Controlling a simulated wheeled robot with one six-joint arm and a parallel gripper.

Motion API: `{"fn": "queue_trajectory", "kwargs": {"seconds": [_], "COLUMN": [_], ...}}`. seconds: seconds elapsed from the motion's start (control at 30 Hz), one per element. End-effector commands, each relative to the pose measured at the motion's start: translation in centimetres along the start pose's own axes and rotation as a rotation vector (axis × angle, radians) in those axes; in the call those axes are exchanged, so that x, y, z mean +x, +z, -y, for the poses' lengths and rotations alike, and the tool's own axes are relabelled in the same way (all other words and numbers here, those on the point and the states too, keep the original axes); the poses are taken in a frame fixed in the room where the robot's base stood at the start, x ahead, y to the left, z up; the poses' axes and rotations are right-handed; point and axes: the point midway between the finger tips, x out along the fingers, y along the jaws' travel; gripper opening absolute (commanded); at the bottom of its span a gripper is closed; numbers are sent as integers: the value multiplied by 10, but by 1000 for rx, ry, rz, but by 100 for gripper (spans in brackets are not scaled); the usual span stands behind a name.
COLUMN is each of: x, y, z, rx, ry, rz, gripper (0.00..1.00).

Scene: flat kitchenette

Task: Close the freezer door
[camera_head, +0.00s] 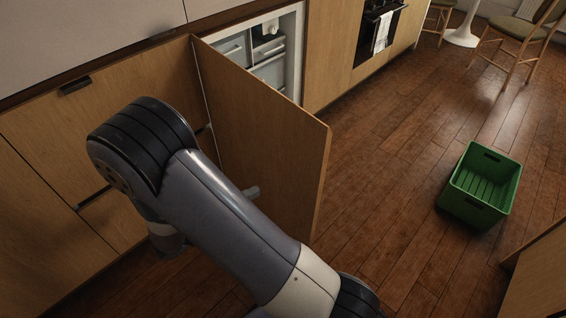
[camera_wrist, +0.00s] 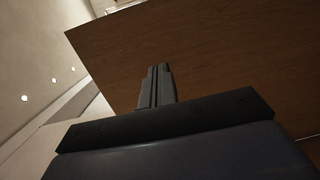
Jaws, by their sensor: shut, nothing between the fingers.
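The freezer door (camera_head: 275,135) is a wooden panel standing wide open, hinged at its left side in the head view. It swings out from the cabinet front into the room. Behind it, part of the white freezer interior (camera_head: 265,50) with drawers shows. My arm is on the left side of the door, by its outer face. In the wrist view, my gripper (camera_wrist: 157,87) is shut and empty, with the wooden door panel (camera_wrist: 215,50) close in front of it. I cannot tell whether the fingertips touch the panel. In the head view the gripper is mostly hidden behind my arm.
A green crate (camera_head: 480,185) stands on the wooden floor to the right. An oven with a towel (camera_head: 383,32) is past the freezer. Chairs (camera_head: 515,40) stand at the far right. Cabinet fronts (camera_head: 45,135) line the left. The floor between door and crate is clear.

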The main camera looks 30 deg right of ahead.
Motion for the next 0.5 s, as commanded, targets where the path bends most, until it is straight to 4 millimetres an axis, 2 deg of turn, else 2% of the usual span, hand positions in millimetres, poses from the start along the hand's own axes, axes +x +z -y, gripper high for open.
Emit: {"fn": "queue_trajectory", "kwargs": {"seconds": [0.1,0.23,0.37,0.5], "x": [-6,0,18,44], "y": [-8,-10,-10,-11], "z": [1,1,0,-1], "rx": [18,24,23,23], "ry": [42,51,48,47], "rz": [-44,-51,-48,-45], "gripper": [0,0,0,0]}}
